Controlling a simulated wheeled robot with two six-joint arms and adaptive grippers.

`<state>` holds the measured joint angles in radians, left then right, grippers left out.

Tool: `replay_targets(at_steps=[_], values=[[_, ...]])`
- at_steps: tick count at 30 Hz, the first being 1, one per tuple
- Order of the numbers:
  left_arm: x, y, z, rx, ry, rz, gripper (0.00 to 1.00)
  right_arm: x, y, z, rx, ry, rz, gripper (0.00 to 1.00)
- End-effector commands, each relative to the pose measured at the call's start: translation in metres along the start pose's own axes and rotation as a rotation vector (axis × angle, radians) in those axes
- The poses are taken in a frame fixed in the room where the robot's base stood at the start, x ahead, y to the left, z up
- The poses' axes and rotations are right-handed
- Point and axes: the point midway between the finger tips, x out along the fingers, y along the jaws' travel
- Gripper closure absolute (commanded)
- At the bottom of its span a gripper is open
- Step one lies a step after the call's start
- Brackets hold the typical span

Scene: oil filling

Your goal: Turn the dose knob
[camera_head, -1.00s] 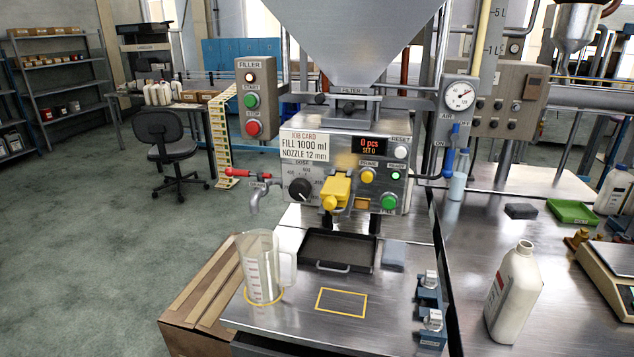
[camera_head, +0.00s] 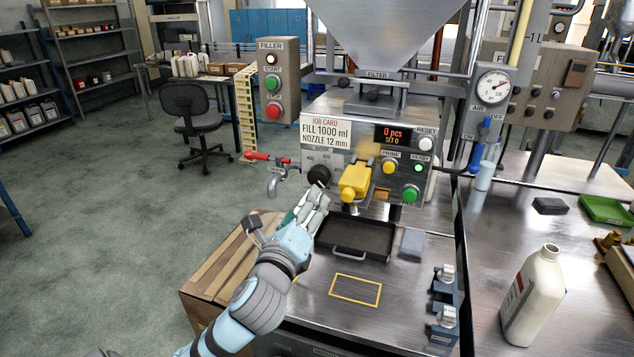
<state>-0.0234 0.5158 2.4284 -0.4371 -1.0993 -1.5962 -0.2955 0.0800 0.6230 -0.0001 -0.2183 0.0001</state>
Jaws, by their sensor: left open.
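The black dose knob (camera_head: 318,174) is on the filler's front panel, below the job card (camera_head: 325,132) that reads "FILL 1000 ml, NOZZLE 12 mm". A white mark shows at the knob's lower right; the dial numbers are too small to read surely. My left gripper (camera_head: 315,198) is open, just below and in front of the knob, its fingers pointing up towards it. I cannot tell whether the fingertips touch the knob. The clear measuring jug is hidden behind my left arm. My right gripper is out of view.
The yellow nozzle part (camera_head: 355,181) sticks out right of the knob, and the red-handled tap (camera_head: 272,170) is at its left. A black drip tray (camera_head: 356,236) lies below. A white bottle (camera_head: 533,294) stands on the right bench.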

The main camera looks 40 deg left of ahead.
Motion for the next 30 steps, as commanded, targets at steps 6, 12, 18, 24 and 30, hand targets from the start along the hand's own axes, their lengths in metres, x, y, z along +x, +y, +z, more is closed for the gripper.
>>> replay_targets(at_steps=[6, 12, 18, 24, 30], values=[[0.056, 0.001, -0.001, -0.003, 0.0, 0.002, 0.38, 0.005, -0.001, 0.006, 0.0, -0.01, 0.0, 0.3], [0.099, 0.002, -0.002, -0.005, 0.002, 0.003, 0.38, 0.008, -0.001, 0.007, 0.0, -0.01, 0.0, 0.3], [0.12, 0.001, -0.002, -0.005, 0.004, 0.002, 0.38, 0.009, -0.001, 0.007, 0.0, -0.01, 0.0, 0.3], [0.122, 0.001, -0.002, -0.005, 0.004, 0.001, 0.38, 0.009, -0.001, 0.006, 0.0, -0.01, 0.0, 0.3], [0.121, 0.001, -0.002, -0.005, 0.004, 0.002, 0.6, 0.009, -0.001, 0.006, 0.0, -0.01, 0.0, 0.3]])
